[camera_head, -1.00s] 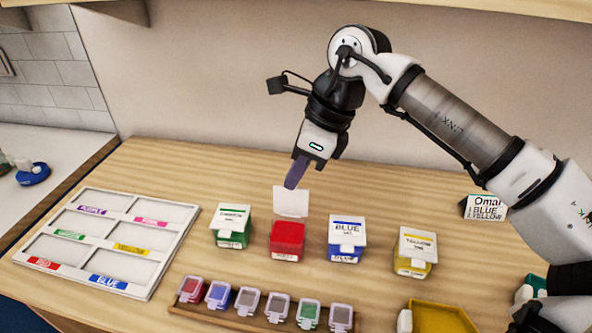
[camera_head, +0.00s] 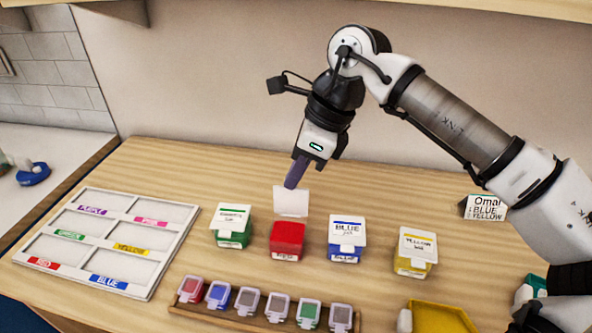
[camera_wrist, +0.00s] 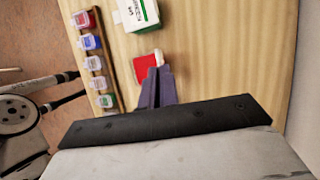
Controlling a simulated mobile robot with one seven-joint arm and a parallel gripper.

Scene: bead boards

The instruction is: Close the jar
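The red jar (camera_head: 287,240) stands open on the wooden table, its white lid (camera_head: 291,202) raised upright at the back edge. In the wrist view the red jar (camera_wrist: 145,68) is partly hidden behind my fingers. My gripper (camera_head: 291,185) points down at the top of the raised lid; I cannot tell whether it touches the lid. Its purple fingers look closed together in the wrist view (camera_wrist: 158,80), with nothing seen between them.
A green jar (camera_head: 233,226), a blue jar (camera_head: 347,239) and a yellow jar (camera_head: 416,252) stand beside the red one, lids down. A rack (camera_head: 240,321) of small containers lies in front. A labelled tray (camera_head: 164,243) is at left, a yellow scoop-like bin (camera_head: 440,318) at front right.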

